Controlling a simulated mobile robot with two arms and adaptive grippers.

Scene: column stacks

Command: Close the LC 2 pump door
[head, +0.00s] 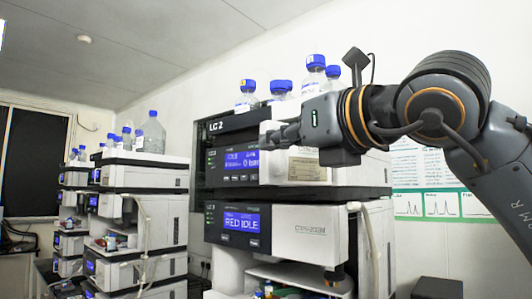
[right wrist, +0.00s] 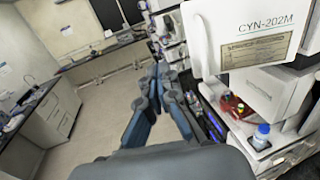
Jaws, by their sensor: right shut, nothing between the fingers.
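The LC 2 pump (head: 238,160) is the upper module of the near stack, with a dark display panel lit blue on its left. Its white door (head: 298,168) is to the right of the display, partly hidden behind my right gripper (head: 274,137). In the right wrist view the white door (right wrist: 207,55) fills the upper right, marked CYN-202M. I cannot tell exactly how far it stands from closed. My right gripper (right wrist: 163,75) is shut and empty, to the left of the door in that view. My left gripper is not in view.
The LC 3 module (head: 300,225) stands below, reading RED IDLE, with an open tray space underneath. Blue-capped bottles (head: 247,97) stand on top of the stack. Another instrument stack (head: 140,205) is at the left. The floor (right wrist: 95,120) beside the stack is clear.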

